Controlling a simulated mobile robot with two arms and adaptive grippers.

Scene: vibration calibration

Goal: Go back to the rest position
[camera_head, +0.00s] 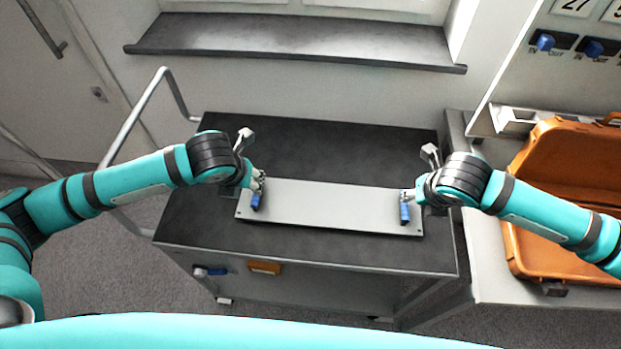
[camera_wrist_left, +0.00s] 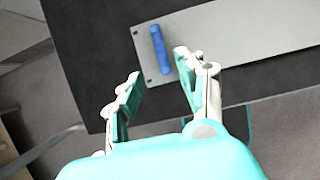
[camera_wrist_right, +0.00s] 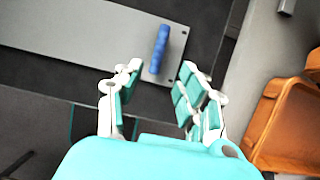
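A flat grey panel (camera_head: 330,208) with a blue handle at each end lies on the dark top of the cart (camera_head: 300,150). My left gripper (camera_head: 258,183) is by the panel's left blue handle (camera_head: 256,201). In the left wrist view its fingers (camera_wrist_left: 155,85) are apart and empty, with the blue handle (camera_wrist_left: 160,49) beyond the fingertips. My right gripper (camera_head: 408,196) is by the right blue handle (camera_head: 405,213). In the right wrist view its fingers (camera_wrist_right: 160,78) are apart and empty, with the blue handle (camera_wrist_right: 159,48) beyond them.
An open orange case (camera_head: 545,240) stands on a grey surface at the right. A dark sill (camera_head: 290,38) runs along the wall behind the cart. A metal rail (camera_head: 135,115) rises at the cart's left. Blue connectors (camera_head: 545,42) are on the upper right wall panel.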

